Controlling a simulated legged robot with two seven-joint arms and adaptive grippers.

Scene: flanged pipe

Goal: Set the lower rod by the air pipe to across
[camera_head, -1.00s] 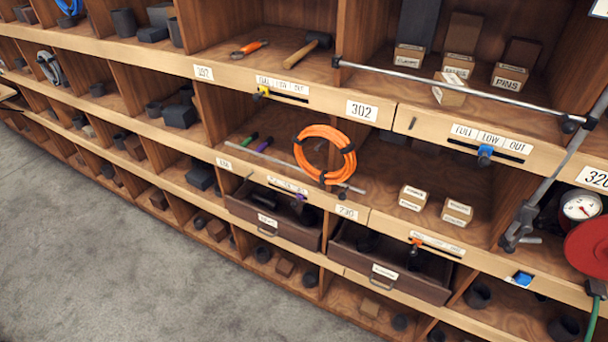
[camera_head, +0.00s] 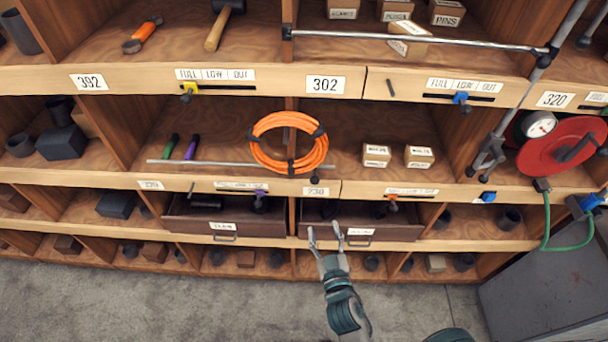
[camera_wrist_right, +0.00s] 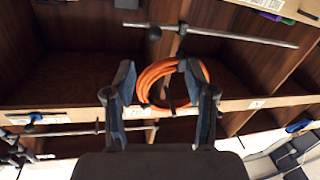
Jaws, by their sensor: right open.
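A thin grey lower rod (camera_head: 215,163) runs nearly level across the left middle bay, behind the orange hose coil (camera_head: 262,160). An upper rod (camera_head: 420,40) runs across the bay above and to the right. A slanted grey pipe (camera_head: 515,105) stands beside the red hose reel (camera_head: 550,150), with a clamp at its lower end. My right gripper (camera_head: 325,228) is open and empty, in front of the right drawer, below and apart from the coil. In the right wrist view, its fingers (camera_wrist_right: 158,82) frame the coil, and the lower rod (camera_wrist_right: 225,36) shows. My left gripper is out of view.
Two drawers (camera_head: 222,226) jut from the lower row. Small boxes (camera_head: 376,155) sit in the right middle bay. The floor at left is clear.

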